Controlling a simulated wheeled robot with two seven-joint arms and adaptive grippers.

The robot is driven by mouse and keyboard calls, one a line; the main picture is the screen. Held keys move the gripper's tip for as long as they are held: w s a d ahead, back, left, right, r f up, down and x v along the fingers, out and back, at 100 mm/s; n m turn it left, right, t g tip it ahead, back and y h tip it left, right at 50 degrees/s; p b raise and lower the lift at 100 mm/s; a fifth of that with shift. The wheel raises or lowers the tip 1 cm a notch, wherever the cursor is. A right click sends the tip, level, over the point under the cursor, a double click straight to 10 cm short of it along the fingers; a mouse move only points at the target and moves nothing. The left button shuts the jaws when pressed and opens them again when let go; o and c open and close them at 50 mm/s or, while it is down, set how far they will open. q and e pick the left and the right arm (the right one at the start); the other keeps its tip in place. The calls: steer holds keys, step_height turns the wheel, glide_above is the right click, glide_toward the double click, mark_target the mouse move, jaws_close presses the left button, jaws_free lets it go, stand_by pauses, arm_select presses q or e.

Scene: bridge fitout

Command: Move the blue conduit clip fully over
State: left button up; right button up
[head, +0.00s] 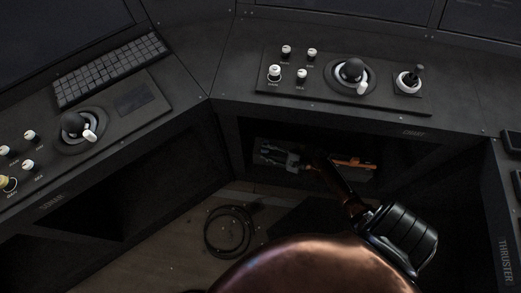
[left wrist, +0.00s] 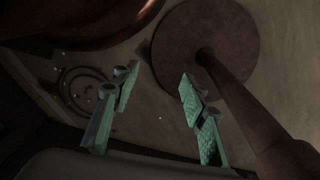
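A coil of dark cable (head: 229,231) lies on the floor; it also shows in the left wrist view (left wrist: 80,92). A round brown base with a post (left wrist: 190,35) stands beside my left gripper. The console top carries a control panel (head: 330,95) with knobs and levers.

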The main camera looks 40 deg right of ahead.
arm_select(q)
steer(key=shift+w+d+f+t+b, duration=0.3)
steer(key=shift+w+d+f, duration=0.25)
steer(key=shift+w+f, duration=0.3)
arm_select(e)
steer(key=shift+x, duration=1.4)
arm_select(q)
steer(key=shift+s, duration=0.1)
arm_select(e)
steer(key=shift+c, duration=0.3)
jaws_close()
